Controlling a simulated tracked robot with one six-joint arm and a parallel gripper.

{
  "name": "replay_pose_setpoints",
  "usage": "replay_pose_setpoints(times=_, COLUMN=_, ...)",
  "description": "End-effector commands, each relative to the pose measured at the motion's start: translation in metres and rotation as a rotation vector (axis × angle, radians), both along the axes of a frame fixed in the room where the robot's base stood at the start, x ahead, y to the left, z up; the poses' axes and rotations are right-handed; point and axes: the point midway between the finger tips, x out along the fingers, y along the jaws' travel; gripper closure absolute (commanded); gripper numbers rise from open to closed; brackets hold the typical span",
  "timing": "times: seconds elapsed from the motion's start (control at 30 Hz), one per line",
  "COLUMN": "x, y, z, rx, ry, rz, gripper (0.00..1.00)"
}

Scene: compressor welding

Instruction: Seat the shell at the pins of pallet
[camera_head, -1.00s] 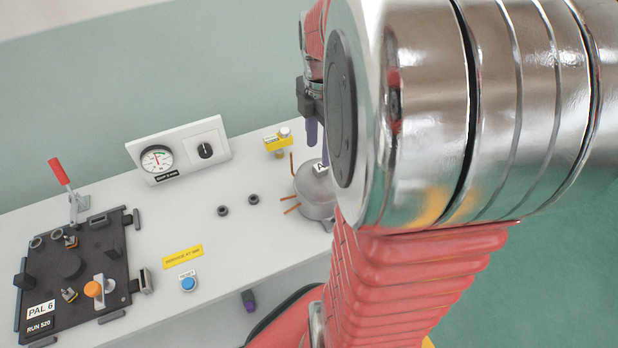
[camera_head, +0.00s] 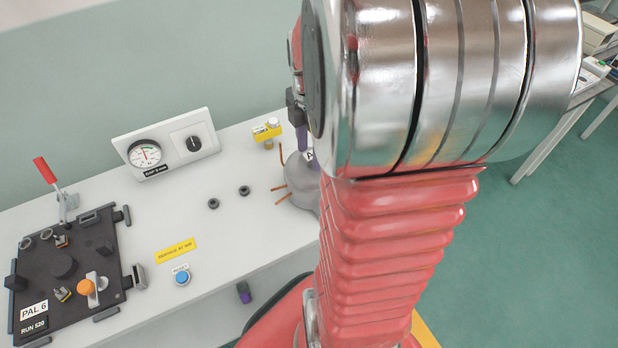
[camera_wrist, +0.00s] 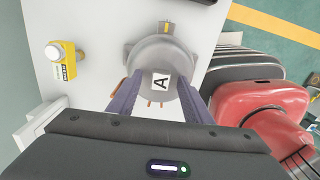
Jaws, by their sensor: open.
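The shell is a grey metal dome (camera_head: 298,175) with copper stubs, standing at the right of the white bench. My red arm hides part of it in the head view. In the wrist view the shell (camera_wrist: 165,57) shows from above with a white label "A". My gripper (camera_wrist: 155,90) is open, its two purple-grey fingers on either side of the shell's near part; I cannot tell whether they touch it. In the head view only one finger of it shows, beside the shell. The black pallet (camera_head: 98,262), marked "PAL 6", lies at the bench's left with pins, clamps and an orange knob.
A gauge panel (camera_head: 165,143) stands at the bench's back. A yellow block (camera_head: 267,132) is near the shell. Two dark rings (camera_head: 213,203) lie mid-bench. A blue button (camera_head: 182,277) and a red-handled toggle clamp (camera_head: 46,171) are near the pallet. Bench space between pallet and shell is mostly clear.

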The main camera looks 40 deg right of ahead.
Motion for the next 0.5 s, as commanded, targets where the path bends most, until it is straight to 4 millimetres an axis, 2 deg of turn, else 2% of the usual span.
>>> replay_pose_setpoints(times=0.3, x=0.0000, y=-0.0001, z=0.0003, rx=0.000, ry=0.000, rz=0.000, gripper=0.55)
replay_pose_setpoints(times=0.5, x=-0.0001, y=-0.0001, z=0.0004, rx=0.000, ry=0.000, rz=0.000, gripper=0.69)
